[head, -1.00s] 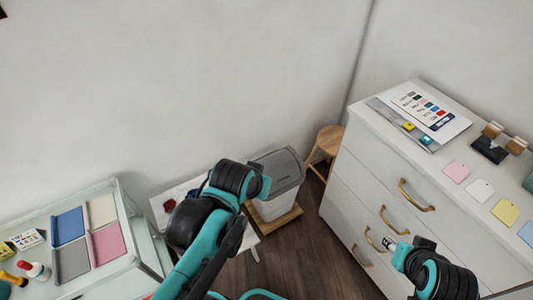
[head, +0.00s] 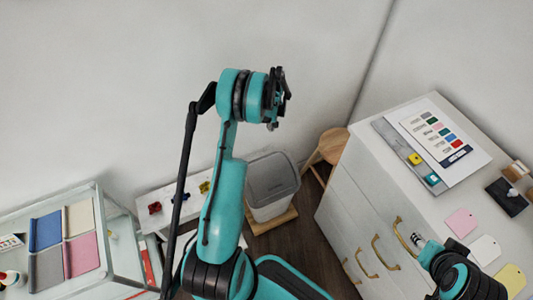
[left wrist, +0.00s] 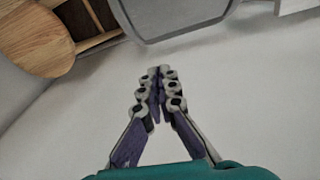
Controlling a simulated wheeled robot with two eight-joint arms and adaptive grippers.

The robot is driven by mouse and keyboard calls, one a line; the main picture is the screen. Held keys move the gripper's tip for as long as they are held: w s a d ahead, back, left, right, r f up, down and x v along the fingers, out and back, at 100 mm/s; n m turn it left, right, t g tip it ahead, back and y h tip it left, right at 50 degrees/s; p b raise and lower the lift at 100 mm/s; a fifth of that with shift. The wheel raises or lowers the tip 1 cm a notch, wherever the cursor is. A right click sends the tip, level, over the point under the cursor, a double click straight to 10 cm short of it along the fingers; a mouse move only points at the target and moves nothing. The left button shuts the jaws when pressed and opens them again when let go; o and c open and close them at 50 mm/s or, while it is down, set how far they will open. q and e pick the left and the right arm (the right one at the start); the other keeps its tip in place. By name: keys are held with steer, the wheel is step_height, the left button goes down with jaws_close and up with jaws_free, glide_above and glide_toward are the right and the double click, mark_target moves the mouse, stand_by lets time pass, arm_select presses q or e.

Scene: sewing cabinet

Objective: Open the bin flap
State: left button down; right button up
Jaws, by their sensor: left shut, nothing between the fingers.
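The bin (head: 268,211) is a pale box with a dark grey lid and flap (head: 272,176); it stands on a wooden base on the floor by the wall. The flap looks closed. My left gripper (head: 283,97) is raised in front of the wall, above and apart from the bin. In the left wrist view its fingers (left wrist: 158,78) meet at the tips with nothing between them, and part of the grey lid (left wrist: 180,22) shows at the top edge. My right gripper (head: 420,241) is near a drawer handle at the right; its finger opening is too small to judge.
A wooden stool (head: 328,143) stands right of the bin. The white drawer cabinet (head: 350,212) with brass handles is at right, with cards on top. A low white table (head: 150,202) with small coloured items is left of the bin, beside a glass-topped case (head: 115,222).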

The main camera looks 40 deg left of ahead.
arm_select(q)
steer(key=n, duration=0.1)
glide_above(268, 160)
steer(key=w+a, duration=0.2)
steer(key=a, duration=0.2)
step_height(268, 160, down, 7)
steer(key=shift+g, duration=0.3)
steer(key=f+b, duration=0.1)
steer(key=f, duration=0.3)
steer(key=f+b, duration=0.2)
steer(key=f, duration=0.2)
steer(key=d+f+b, duration=0.1)
steer(key=f+b, duration=0.1)
steer(key=f, duration=0.1)
steer(key=shift+f, duration=0.4)
steer(key=shift+s+d+f, duration=0.35)
steer(key=shift+d+f, duration=0.1)
steer(key=shift+d, duration=0.05)
steer(key=shift+f, duration=1.55)
steer(key=shift+s+d+f, duration=0.15)
steer(key=shift+d+f, duration=0.2)
steer(key=shift+f, duration=0.35)
steer(key=shift+s+d+f, duration=0.15)
steer(key=shift+d+f, duration=0.15)
steer(key=shift+f, duration=0.35)
